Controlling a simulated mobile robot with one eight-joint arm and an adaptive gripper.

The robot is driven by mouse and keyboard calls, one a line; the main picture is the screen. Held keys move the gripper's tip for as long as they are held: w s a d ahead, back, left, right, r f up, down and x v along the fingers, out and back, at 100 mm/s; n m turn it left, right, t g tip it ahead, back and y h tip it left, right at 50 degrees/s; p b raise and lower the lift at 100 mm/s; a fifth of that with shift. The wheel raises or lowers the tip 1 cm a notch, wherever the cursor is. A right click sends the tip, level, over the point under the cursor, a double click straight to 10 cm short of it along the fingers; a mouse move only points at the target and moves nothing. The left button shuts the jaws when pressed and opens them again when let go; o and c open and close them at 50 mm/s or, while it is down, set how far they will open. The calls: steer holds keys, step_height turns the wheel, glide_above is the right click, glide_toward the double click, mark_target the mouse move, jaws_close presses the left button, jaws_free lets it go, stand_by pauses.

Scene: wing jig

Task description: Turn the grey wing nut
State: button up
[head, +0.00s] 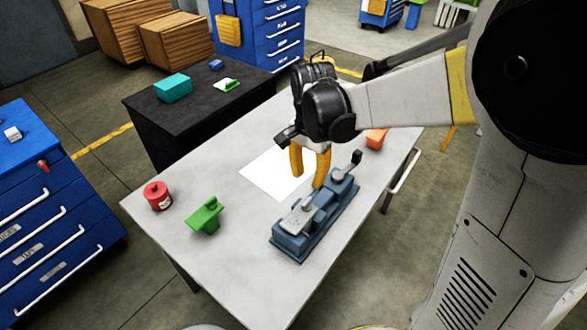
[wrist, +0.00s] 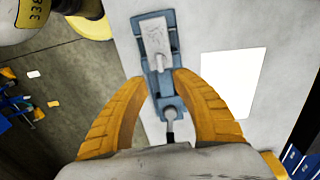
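A blue-grey jig (head: 290,249) stands on the table; it also shows between my fingers in the wrist view (wrist: 137,25). A light grey plate-like piece (wrist: 154,38) lies on its far part in the wrist view, and also shows in the head view (head: 297,217). A small pale grey round part (wrist: 170,113) sits at its other end, beside a black-tipped lever (head: 356,158). I cannot tell surely which grey part is the wing nut. My gripper (head: 308,177) is above the jig, its yellow fingers apart and empty; they straddle the jig in the wrist view (wrist: 160,78).
A white sheet (head: 272,176) lies behind the jig. A green object (head: 206,217), a red can (head: 157,196) and an orange block (head: 377,138) stand on the table (head: 240,270). A black bench (head: 160,118) and blue drawer cabinets (head: 50,220) stand around it.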

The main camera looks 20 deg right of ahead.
mark_target(307, 201)
step_height(307, 201, down, 11)
steer(key=b, duration=0.4)
steer(key=shift+r, duration=0.2)
steer(key=shift+c, duration=0.5)
jaws_close()
